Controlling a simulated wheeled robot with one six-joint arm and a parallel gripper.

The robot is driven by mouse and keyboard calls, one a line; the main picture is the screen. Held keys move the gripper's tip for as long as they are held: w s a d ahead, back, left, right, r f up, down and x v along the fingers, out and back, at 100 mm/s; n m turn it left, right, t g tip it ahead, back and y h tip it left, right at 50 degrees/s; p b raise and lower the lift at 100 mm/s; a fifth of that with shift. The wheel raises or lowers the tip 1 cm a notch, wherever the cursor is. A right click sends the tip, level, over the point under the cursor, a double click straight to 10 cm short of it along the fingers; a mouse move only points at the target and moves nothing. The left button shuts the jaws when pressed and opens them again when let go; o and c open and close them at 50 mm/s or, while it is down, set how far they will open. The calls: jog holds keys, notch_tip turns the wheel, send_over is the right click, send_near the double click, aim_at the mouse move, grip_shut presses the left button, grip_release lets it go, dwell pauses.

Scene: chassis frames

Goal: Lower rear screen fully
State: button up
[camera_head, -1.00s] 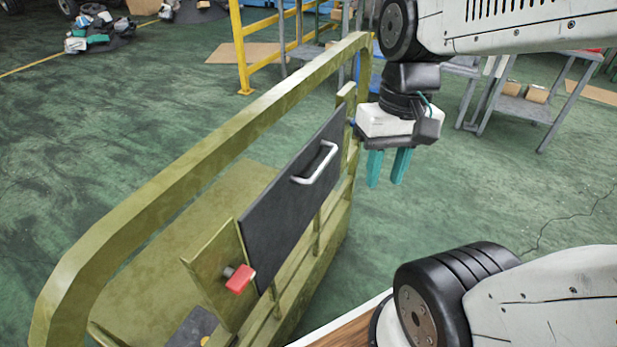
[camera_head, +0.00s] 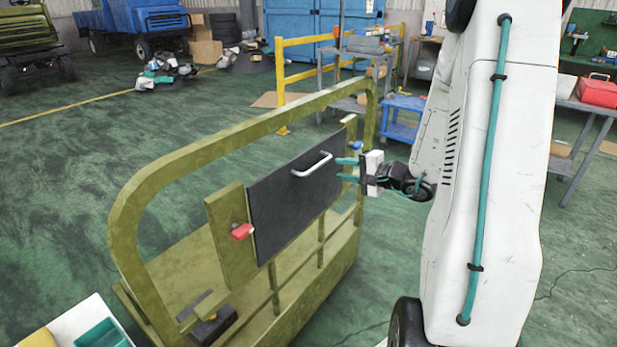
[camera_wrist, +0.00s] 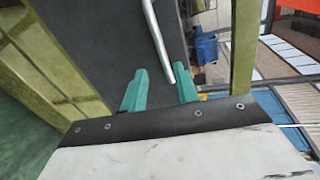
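The rear screen (camera_head: 290,205) is a dark flat panel set in an olive-green frame (camera_head: 163,158). A silver bar handle (camera_head: 312,166) is fixed near its upper edge. A red knob (camera_head: 242,231) sits on the green plate at the screen's left side. My gripper (camera_head: 347,169) points left at the screen, just right of the handle, its teal fingers apart. In the wrist view the open fingers (camera_wrist: 160,88) lie in front of the dark screen (camera_wrist: 120,40), and the handle (camera_wrist: 158,45) runs down close to the right finger. I cannot tell whether they touch.
A tray with teal and yellow contents (camera_head: 95,325) is at the lower left. A yellow railing (camera_head: 283,75) and a blue cart (camera_head: 405,118) stand behind the frame. Green floor (camera_head: 60,190) is clear to the left.

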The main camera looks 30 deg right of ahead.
aim_at(321, 165)
jog(key=shift+n, duration=0.5)
jog(key=shift+r+x, duration=0.2)
jog(key=shift+x, duration=4.1)
jog(key=shift+a, duration=0.1)
